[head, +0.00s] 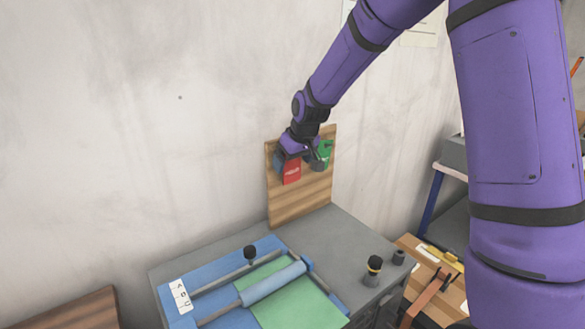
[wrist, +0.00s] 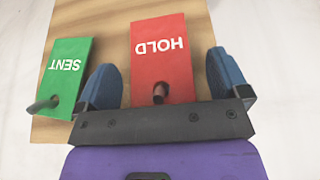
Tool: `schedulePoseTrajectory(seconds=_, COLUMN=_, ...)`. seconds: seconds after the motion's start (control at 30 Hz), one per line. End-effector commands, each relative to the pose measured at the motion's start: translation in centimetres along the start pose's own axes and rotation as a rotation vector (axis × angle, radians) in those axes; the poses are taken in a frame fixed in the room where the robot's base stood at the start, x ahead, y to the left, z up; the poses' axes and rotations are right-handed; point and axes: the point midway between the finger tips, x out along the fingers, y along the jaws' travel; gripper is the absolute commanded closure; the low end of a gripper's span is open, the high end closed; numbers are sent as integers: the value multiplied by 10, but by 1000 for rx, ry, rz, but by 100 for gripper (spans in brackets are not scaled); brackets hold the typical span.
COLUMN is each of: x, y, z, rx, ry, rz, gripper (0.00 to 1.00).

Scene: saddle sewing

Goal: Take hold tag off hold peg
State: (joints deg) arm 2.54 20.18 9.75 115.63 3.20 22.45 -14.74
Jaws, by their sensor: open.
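The red hold tag (head: 291,172) hangs on the wooden board at the wall. In the wrist view the hold tag (wrist: 163,55) reads HOLD upside down, with the hold peg (wrist: 159,92) at its lower end. My gripper (wrist: 166,85) is open, with one blue finger on each side of the tag. A gap shows between the tag and each finger. In the head view my gripper (head: 296,157) is at the board and partly covers the tag's top; the hold peg is hidden there.
The green SENT tag (wrist: 68,68) hangs on its own peg (wrist: 44,104), close beside my left finger. The wooden board (head: 287,207) stands at the back of a grey cabinet top (head: 347,235). A blue frame with a roller (head: 270,284) and dark knobs stand in front.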

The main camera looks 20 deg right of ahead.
Motion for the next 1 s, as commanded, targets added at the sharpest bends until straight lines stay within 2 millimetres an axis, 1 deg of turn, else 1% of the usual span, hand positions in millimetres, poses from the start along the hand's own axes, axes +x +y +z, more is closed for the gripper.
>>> schedulePoseTrajectory(seconds=0.2, x=0, y=0, z=0, rx=0, ry=0, rz=0, gripper=6)
schedulePoseTrajectory(seconds=0.23, x=0, y=0, z=0, rx=0, ry=0, rz=0, gripper=11)
schedulePoseTrajectory(seconds=0.27, x=0, y=0, z=0, rx=0, ry=0, rz=0, gripper=18)
schedulePoseTrajectory(seconds=0.3, x=0, y=0, z=0, rx=0, ry=0, rz=0, gripper=27)
schedulePoseTrajectory(seconds=0.37, x=0, y=0, z=0, rx=0, ry=0, rz=0, gripper=41)
schedulePoseTrajectory(seconds=0.4, x=0, y=0, z=0, rx=0, ry=0, rz=0, gripper=50)
schedulePoseTrajectory(seconds=0.43, x=0, y=0, z=0, rx=0, ry=0, rz=0, gripper=54)
schedulePoseTrajectory(seconds=1.0, x=-6, y=0, z=0, rx=0, ry=0, rz=0, gripper=54)
